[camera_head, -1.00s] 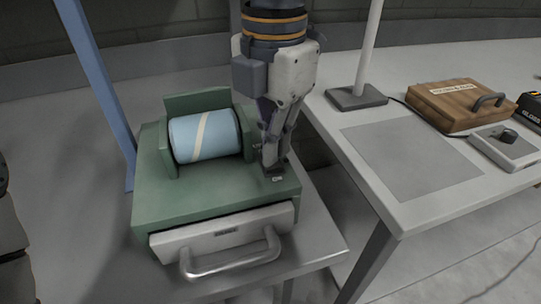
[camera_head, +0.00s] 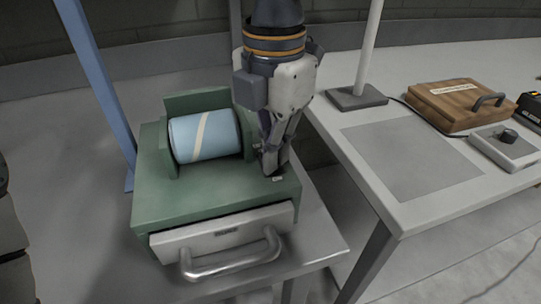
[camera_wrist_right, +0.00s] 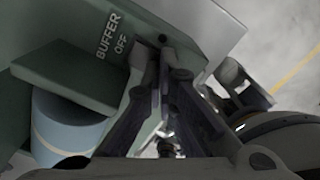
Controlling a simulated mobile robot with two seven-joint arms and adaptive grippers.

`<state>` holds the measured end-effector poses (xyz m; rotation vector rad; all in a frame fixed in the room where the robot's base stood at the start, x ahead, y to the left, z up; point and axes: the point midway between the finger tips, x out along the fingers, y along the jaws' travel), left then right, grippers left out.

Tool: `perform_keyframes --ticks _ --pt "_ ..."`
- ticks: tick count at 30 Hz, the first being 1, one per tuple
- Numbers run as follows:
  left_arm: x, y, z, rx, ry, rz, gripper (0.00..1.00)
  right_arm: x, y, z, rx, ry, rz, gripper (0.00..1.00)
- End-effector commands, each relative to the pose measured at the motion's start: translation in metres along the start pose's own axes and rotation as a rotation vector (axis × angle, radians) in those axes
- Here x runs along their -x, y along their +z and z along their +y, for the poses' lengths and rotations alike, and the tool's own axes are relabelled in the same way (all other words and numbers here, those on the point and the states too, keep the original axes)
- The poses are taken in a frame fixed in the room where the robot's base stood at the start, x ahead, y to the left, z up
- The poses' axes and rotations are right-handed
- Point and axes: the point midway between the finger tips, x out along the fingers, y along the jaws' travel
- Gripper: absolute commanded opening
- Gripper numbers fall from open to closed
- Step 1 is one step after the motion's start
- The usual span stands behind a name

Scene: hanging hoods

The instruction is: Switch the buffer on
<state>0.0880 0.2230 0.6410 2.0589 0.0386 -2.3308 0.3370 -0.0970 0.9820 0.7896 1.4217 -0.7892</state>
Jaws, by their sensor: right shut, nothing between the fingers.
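The buffer (camera_head: 165,205) is a green machine with a light blue drum (camera_head: 205,137) that carries a cream stripe. My right gripper (camera_head: 270,172) points down at the right side of its top, its fingers shut and empty. The fingertips are at the switch area, beside a small pale label (camera_head: 277,178). In the right wrist view, the words BUFFER and OFF (camera_wrist_right: 112,40) show on the green top, left of the fingertips (camera_wrist_right: 160,45). The switch is largely hidden by the fingers, so its position and any contact cannot be told. My left gripper is not in view.
A white drawer front with a metal handle (camera_head: 232,262) is at the buffer's front. A blue post (camera_head: 100,85) stands behind on the left. On the right, a white table (camera_head: 400,212) holds a wooden case (camera_head: 450,108), a grey box with a knob (camera_head: 503,150) and a pole base (camera_head: 357,97).

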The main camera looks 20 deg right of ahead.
Motion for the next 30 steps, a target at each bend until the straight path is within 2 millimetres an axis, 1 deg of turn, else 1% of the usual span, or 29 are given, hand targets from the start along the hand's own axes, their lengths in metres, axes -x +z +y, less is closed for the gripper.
perform_keyframes --ticks 8,11,27,30 --pt "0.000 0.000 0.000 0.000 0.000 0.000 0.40 -0.004 0.000 0.000 0.000 -0.001 0.000 0.00" --pt "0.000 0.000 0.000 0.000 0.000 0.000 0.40 -0.001 0.000 0.000 -0.001 0.000 0.000 0.00" --pt "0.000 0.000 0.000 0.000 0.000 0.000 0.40 0.056 0.000 0.000 -0.002 0.001 -0.001 0.00" --pt "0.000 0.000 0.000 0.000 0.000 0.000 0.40 0.063 0.000 0.000 0.000 0.001 0.000 0.00"
